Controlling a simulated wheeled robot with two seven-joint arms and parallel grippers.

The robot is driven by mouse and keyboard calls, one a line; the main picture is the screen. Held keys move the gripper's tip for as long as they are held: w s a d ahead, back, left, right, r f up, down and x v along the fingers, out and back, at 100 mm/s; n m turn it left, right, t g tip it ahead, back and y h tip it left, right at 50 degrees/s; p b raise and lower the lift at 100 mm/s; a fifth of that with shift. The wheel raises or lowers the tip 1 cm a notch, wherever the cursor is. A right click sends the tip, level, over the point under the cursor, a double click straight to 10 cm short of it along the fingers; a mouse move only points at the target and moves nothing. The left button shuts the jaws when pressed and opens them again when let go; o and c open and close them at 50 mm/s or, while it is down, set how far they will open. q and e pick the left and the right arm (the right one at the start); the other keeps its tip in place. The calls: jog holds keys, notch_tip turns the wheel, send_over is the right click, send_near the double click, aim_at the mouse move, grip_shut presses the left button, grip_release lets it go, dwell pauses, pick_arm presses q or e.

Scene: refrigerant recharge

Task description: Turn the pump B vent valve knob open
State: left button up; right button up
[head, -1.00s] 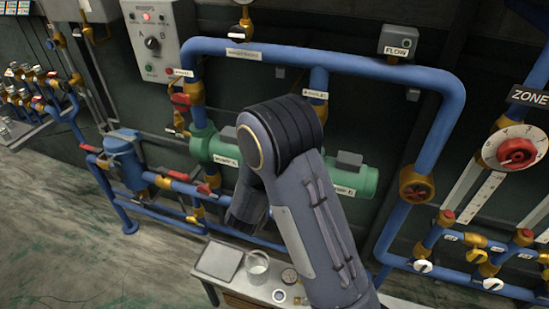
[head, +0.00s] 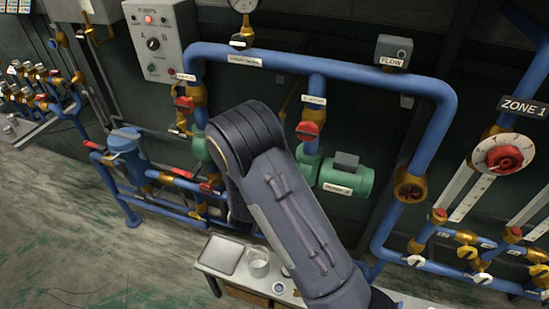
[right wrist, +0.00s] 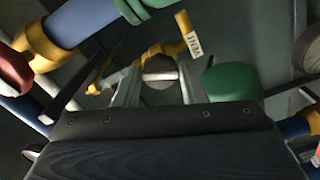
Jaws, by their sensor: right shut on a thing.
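The green pump B (head: 345,178) sits on the wall piping in the head view, right of my right arm. In the right wrist view, my right gripper (right wrist: 158,76) has its two fingers closed around a small pale metal piece, seemingly the vent valve knob (right wrist: 158,75). Brass fittings lie just behind it, with a yellow stem bearing a VENT tag (right wrist: 192,42). A green rounded housing (right wrist: 232,80) is close beside the right finger. My right arm hides its own gripper and the knob in the head view. My left gripper is not in view.
A red-handled valve (head: 308,131) is on the pipe above pump B. A control box (head: 160,42) hangs upper left and a FLOW box (head: 393,50) upper right. A bench (head: 240,283) with a tray and cup stands below. Blue pipes crowd the space around my arm.

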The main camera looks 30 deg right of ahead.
jog(key=shift+a, duration=0.1)
jog(key=n+p, duration=0.3)
jog(key=shift+n, duration=0.4)
jog(key=o, duration=1)
jog(key=shift+c, duration=0.2)
jog(key=v, duration=0.7)
